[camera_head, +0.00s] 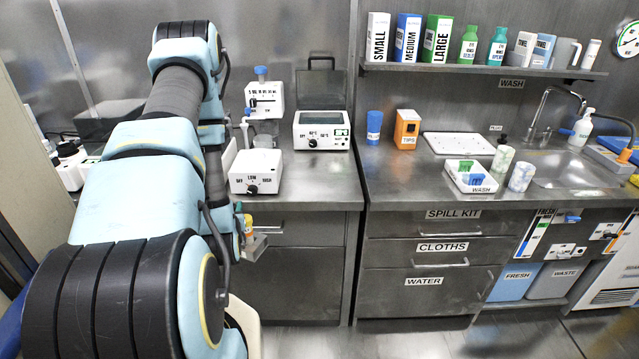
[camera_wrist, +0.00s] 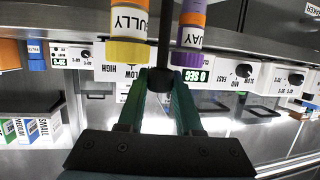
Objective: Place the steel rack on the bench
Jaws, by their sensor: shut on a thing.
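The steel rack (camera_head: 255,248) shows only in part in the head view, in front of the left bench's drawers, mostly hidden behind my arm. In the wrist view its dark upright post (camera_wrist: 163,40) runs down to a dark knob between my fingertips. My gripper (camera_wrist: 158,86) is shut on this post, its green fingers on either side. Two tubes flank the post: a yellow-banded one marked "ULLY" (camera_wrist: 128,35) and a purple-banded one marked "UAY" (camera_wrist: 188,40). The bench (camera_head: 312,185) is a steel top; the rack appears in front of its edge, apart from it.
On the left bench stand a white knob device (camera_head: 256,172), a white display unit (camera_head: 322,132) and a stand instrument (camera_head: 264,100). The bench front right of the knob device is clear. The right bench holds a blue cup (camera_head: 374,127), a tips box (camera_head: 407,129) and a wash tray (camera_head: 470,177).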

